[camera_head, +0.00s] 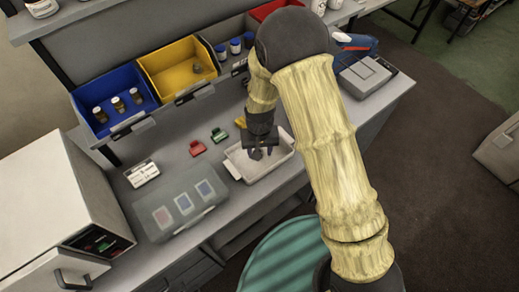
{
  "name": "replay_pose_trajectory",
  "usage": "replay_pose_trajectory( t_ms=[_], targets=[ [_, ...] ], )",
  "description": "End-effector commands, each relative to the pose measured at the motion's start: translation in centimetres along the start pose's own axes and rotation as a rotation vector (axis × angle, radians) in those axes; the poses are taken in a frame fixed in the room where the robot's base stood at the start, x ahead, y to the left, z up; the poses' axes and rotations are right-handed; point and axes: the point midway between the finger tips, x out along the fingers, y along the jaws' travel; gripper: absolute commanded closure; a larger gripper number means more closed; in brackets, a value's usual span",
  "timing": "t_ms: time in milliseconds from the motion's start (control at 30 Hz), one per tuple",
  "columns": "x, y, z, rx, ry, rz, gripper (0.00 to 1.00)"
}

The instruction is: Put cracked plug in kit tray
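The white kit tray (277,159) lies on the grey workbench near its front edge, right of centre. My gripper (263,152) points down over the tray's back part, with its dark fingertips low over or inside it. Small dark shapes show at the fingertips. I cannot tell whether they are only fingers or also a plug, nor whether the gripper is open or shut. A small grey round object (197,68) sits in the yellow bin (165,63). At this size I cannot tell whether it is a plug or cracked.
Blue bin (100,90) holds brown vials. Red (197,148) and green (218,135) clips and a white label block (142,173) lie left of the tray. A clear-lidded case (180,203) and a white cabinet (60,200) stand farther left. A grey device (366,76) sits right.

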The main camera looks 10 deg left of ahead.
Motion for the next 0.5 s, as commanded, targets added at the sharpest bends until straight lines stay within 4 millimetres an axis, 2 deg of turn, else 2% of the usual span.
replay_pose_trajectory(
  t_ms=[267, 500],
  targets=[
    [-2.0, -0.1, -0.1, -0.001, 0.004, -0.001, 0.54],
    [-5.8, -0.1, -0.1, -0.001, 0.006, -0.001, 0.54]
  ],
)
